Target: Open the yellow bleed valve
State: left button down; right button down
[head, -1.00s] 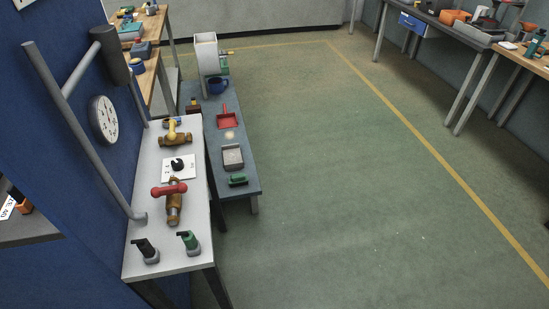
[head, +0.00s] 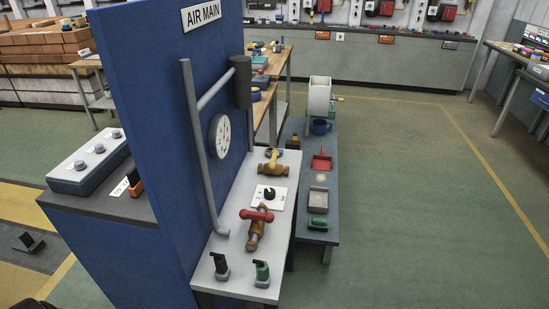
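The yellow-handled valve (head: 273,164) has a brass body and sits toward the far end of the narrow white table (head: 228,284), beside the blue panel. Its yellow handle stands above the brass body. A red-handled brass valve (head: 257,224) sits nearer on the same table. Between them is a white plate with a black knob (head: 270,193). A black-topped lever (head: 220,265) and a green-topped lever (head: 262,271) stand at the near end. Neither gripper shows in the head view.
A lower bench (head: 316,235) with a red dustpan (head: 321,162) and blue mug (head: 320,127) stands right. Green floor (head: 430,220) is clear.

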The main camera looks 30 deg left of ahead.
aim_at(271, 166)
jog(key=u, duration=0.35)
jog(key=i+l+u, duration=0.55)
jog(key=l, duration=0.15)
jog(key=l+u, duration=0.3)
jog(key=i+l, duration=0.15)
jog(key=l, duration=0.25)
jog(key=i+l, duration=0.1)
jog(key=l, duration=0.25)
jog(key=i+l, duration=0.15)
jog(key=l, duration=0.25)
jog(key=i+l+u, duration=0.1)
jog(key=l, duration=0.3)
jog(key=i+l, duration=0.15)
jog(key=l, duration=0.25)
